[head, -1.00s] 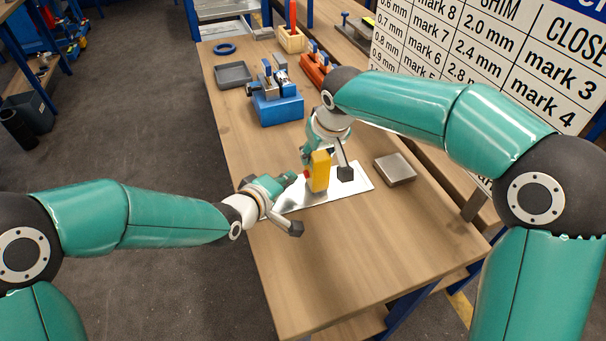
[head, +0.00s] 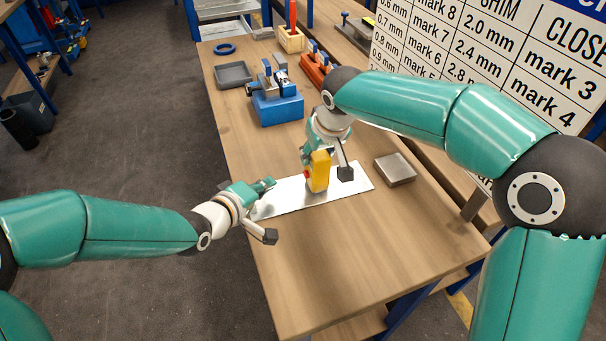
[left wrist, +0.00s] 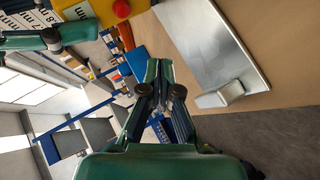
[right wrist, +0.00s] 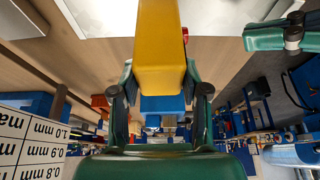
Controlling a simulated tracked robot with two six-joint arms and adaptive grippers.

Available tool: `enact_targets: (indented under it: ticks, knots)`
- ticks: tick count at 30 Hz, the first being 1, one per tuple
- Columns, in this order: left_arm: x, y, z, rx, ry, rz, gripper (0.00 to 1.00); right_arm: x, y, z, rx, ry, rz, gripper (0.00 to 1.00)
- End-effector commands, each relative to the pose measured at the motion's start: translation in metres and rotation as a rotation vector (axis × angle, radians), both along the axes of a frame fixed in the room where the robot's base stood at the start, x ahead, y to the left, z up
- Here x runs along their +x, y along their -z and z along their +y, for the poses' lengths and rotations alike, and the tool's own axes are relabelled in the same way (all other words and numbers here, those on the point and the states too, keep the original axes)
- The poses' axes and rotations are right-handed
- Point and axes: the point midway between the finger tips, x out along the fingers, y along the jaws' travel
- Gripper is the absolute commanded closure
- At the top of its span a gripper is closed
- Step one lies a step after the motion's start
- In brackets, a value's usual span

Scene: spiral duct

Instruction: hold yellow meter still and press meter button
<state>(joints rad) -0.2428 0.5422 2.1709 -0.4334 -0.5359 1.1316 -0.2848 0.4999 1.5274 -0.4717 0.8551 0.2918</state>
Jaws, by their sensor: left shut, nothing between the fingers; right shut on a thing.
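The yellow meter (head: 320,171) stands upright over the metal plate (head: 345,184) on the bench; contact with the plate is unclear. Its red button (head: 307,174) faces left, towards my left gripper. My right gripper (head: 318,154) is shut on the meter, which fills the space between its fingers in the right wrist view (right wrist: 160,50). My left gripper (head: 270,183) is shut and empty over the plate's left end, a short gap from the button. In the left wrist view its fingers (left wrist: 160,75) are together, with the button (left wrist: 121,9) at the top edge.
A blue fixture (head: 278,106) and a grey tray (head: 234,75) stand farther back. A square metal block (head: 395,169) lies right of the plate. The front of the bench (head: 330,270) is clear. A chart board (head: 500,60) stands at the right.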

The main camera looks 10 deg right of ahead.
Motion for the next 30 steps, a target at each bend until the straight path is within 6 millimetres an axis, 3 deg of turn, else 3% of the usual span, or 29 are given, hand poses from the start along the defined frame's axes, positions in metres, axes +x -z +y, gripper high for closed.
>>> enact_targets:
  ticks: [5,6,10,22,30]
  knots:
    - [0.000,0.000,0.000,0.000,0.000,0.000,1.00,0.000,-0.001,0.000,0.000,0.000,-0.002,0.99]
    - [0.000,0.000,0.000,0.000,0.000,0.000,1.00,0.000,-0.001,0.000,0.000,0.000,-0.002,0.48]
    - [0.000,0.000,0.000,0.000,0.000,0.000,1.00,0.000,-0.001,0.000,0.000,0.000,-0.001,0.27]
    - [0.000,0.000,0.000,0.000,0.000,0.000,1.00,-0.001,-0.004,0.000,0.000,0.000,-0.002,0.26]
    - [0.000,0.000,0.000,0.000,0.000,0.000,1.00,-0.014,-0.039,-0.003,0.002,0.000,-0.006,0.26]
